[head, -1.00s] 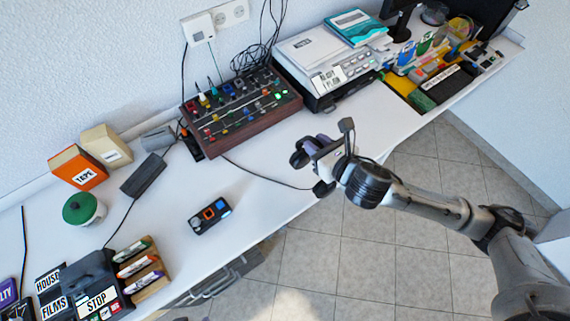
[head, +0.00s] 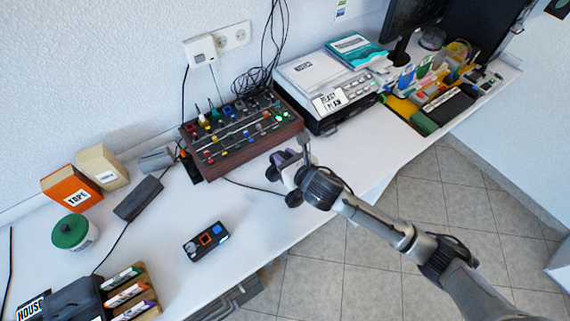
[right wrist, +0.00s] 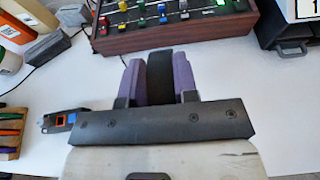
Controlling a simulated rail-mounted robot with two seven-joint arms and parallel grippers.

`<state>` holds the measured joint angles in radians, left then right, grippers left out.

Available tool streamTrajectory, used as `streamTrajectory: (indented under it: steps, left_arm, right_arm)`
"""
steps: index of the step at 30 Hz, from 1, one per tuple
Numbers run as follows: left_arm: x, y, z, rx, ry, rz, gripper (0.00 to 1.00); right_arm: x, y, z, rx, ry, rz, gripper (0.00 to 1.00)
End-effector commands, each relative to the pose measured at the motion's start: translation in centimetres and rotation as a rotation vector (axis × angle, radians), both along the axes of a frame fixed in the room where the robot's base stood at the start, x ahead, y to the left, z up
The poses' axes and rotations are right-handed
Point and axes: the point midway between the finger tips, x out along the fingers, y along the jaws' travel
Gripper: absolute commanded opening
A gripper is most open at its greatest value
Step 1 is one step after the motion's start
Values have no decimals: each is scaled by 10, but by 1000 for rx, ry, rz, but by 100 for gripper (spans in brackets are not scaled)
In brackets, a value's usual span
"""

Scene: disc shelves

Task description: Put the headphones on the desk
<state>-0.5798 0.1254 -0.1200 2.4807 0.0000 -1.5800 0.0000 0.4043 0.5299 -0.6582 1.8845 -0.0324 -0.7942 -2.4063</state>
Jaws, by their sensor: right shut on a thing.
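The headphones (head: 293,199) are black, with rounded ear parts showing around my right gripper (head: 281,160) in the head view. My right gripper is shut on them. In the right wrist view, the purple fingers (right wrist: 158,78) clasp a black band of the headphones (right wrist: 160,66); the rest is hidden behind the gripper. The headphones are over the white desk (head: 170,220), near its front edge; I cannot tell whether they touch it. My left gripper is not in view.
A mixer (head: 240,133) with coloured knobs stands behind the gripper, a printer (head: 325,88) to its right. A small black device (head: 206,241) lies front left. A cable (head: 250,187) runs across the desk. Bare desk lies between the device and the mixer.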

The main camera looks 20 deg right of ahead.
Motion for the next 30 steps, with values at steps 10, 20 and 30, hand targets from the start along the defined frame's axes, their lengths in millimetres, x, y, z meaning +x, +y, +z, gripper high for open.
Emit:
streamTrajectory:
  steps: [10, 20, 30]
  left_arm:
    - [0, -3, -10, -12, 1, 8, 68]
    - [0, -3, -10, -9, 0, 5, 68]
    - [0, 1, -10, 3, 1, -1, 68]
  right_arm:
    - [-1, 1, -27, 1, -1, 1, 0]
    - [-1, 0, -30, 0, 0, 0, 32]
    - [-1, 0, -31, 1, 1, 1, 53]
